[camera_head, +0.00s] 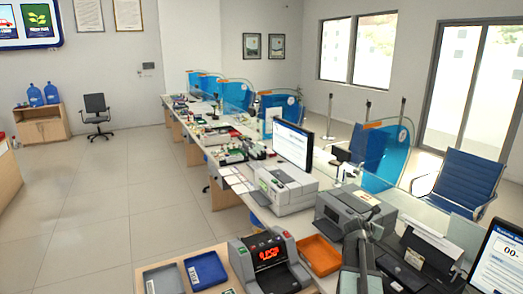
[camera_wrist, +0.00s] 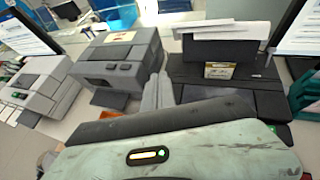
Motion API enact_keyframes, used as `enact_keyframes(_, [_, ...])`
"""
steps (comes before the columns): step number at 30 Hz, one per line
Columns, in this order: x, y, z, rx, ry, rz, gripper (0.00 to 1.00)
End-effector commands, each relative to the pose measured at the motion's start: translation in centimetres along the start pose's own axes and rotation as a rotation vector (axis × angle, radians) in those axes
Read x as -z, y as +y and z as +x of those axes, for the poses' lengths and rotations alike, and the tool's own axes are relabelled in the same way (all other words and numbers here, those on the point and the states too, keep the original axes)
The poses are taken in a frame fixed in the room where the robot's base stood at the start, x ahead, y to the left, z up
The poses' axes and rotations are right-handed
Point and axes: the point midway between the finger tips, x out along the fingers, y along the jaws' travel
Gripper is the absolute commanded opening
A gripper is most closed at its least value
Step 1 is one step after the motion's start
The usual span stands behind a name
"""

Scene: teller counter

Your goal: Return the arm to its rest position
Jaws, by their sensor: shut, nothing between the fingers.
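My gripper (camera_head: 359,245) is low in the head view, right of centre, above the counter and in front of the dark grey printer. Its narrow grey fingers (camera_wrist: 157,92) show near the middle of the wrist view, between two machines. They are together and hold nothing. A pale, worn housing with a small lit indicator fills the bottom of the wrist view and hides what lies below it.
The counter holds a dark grey printer (camera_head: 346,213), a black printer (camera_head: 420,258), a light grey printer (camera_head: 283,189), a banknote counter (camera_head: 268,262), an orange tray (camera_head: 319,256) and a monitor (camera_head: 293,145). A blue chair (camera_head: 466,182) stands right. Open floor (camera_head: 95,215) lies left.

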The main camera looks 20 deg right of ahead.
Motion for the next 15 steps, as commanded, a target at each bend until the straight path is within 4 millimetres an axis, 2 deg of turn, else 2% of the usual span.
enact_keyframes(1, [1.6,4.3,-1.9,-0.052,0.017,-0.014,0.00])
enact_keyframes(3, [4.1,9.4,-4.5,-0.111,0.055,0.000,0.00])
enact_keyframes(6, [8.2,15.9,-8.9,-0.180,0.136,0.069,0.00])
enact_keyframes(8, [11.1,19.2,-11.9,-0.210,0.199,0.133,0.00])
enact_keyframes(9, [13.1,21.2,-14.0,-0.222,0.248,0.184,0.00])
enact_keyframes(11, [16.2,23.9,-17.4,-0.229,0.330,0.270,0.00])
enact_keyframes(12, [18.4,25.3,-19.7,-0.223,0.390,0.336,0.00])
enact_keyframes(14, [21.9,27.1,-23.4,-0.195,0.488,0.444,0.00])
enact_keyframes(15, [24.2,27.9,-25.9,-0.161,0.557,0.524,0.00])
